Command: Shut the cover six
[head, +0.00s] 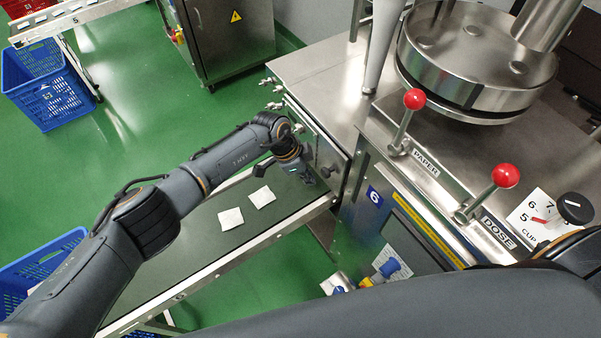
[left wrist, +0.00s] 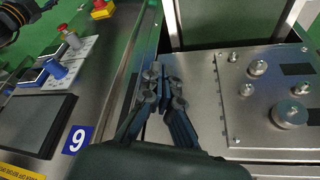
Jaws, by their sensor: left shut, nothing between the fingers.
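Machine six carries a blue number 6 label (head: 375,196), which shows upside down in the left wrist view (left wrist: 77,140). A steel plate with several round knobs (head: 322,134), perhaps the cover, stands on the machine's side above the conveyor's end; it also shows at the right of the left wrist view (left wrist: 250,122). I cannot tell whether it is fully closed. My left gripper (head: 306,178) is in front of this plate, over the conveyor end. In the left wrist view its fingers (left wrist: 163,78) are together and empty, left of the plate, with no clear contact. My right gripper is out of sight.
A conveyor (head: 205,250) with two white teabags (head: 231,218) runs under my left arm. Red-knobbed levers (head: 414,99) and a round steel drum (head: 475,65) stand on the machine.

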